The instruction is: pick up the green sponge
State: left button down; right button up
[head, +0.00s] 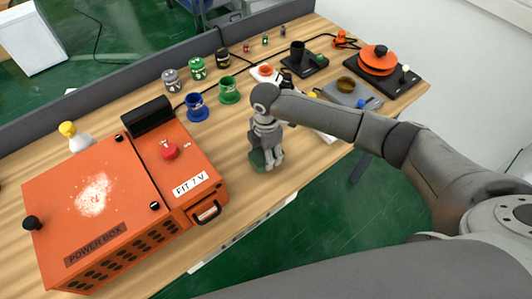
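The green sponge (257,160) lies on the wooden table near its front edge, right of the orange power box. It is partly hidden behind my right gripper. My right gripper (273,164) points down at the sponge, with its fingers over or against the sponge's right side. I cannot tell whether the fingers touch the sponge or how far apart they are. My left gripper is not in view.
The orange power box (125,195) has a white smudge (92,194) on top. A blue cup (197,107) and a green cup (229,90) stand behind the sponge. Black devices and an orange round part (376,60) are at the far right. Bare table lies left of the sponge.

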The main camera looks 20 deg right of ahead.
jog(key=shift+w+r+b, duration=0.1)
jog(key=shift+r+b, duration=0.25)
jog(key=shift+r, duration=0.2)
jog(key=shift+r+b, duration=0.5)
jog(key=shift+r, duration=0.3)
jog(key=s+a+r+b, duration=0.1)
jog(key=s+r+b, duration=0.1)
jog(key=s+r, duration=0.8)
jog(key=s, duration=0.4)
jog(key=shift+a, duration=0.2)
jog(key=shift+r, duration=0.1)
jog(key=shift+c, duration=0.2)
